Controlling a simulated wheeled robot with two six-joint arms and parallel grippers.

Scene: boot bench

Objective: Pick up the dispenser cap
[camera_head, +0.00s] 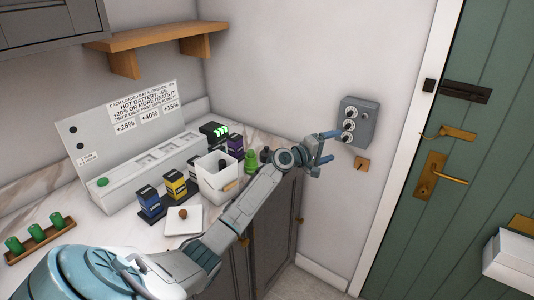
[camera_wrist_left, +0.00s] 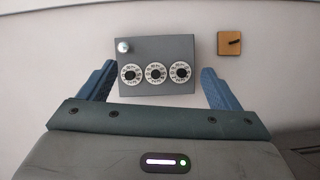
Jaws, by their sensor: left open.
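My left gripper (camera_head: 328,147) is open and empty, its blue fingers apart in front of a grey wall box with three dials (camera_head: 358,122). In the left wrist view the fingers (camera_wrist_left: 155,88) stand either side of the box (camera_wrist_left: 157,88); I cannot tell if they touch it. A white square lid with a brown knob (camera_head: 183,220) lies on the counter beside a white open bin (camera_head: 218,178). I cannot tell for sure which thing is the dispenser cap. Small green and dark bottle-like things (camera_head: 251,162) stand behind my left arm, partly hidden. My right gripper is out of view.
Blue and yellow battery-like blocks (camera_head: 175,185) stand by a long white dispenser-like unit (camera_head: 130,185) with a sign. Green cylinders sit in a wooden rack (camera_head: 40,243). A small wooden plate (camera_head: 362,163) is on the wall below the box. A green door (camera_head: 460,130) is at right.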

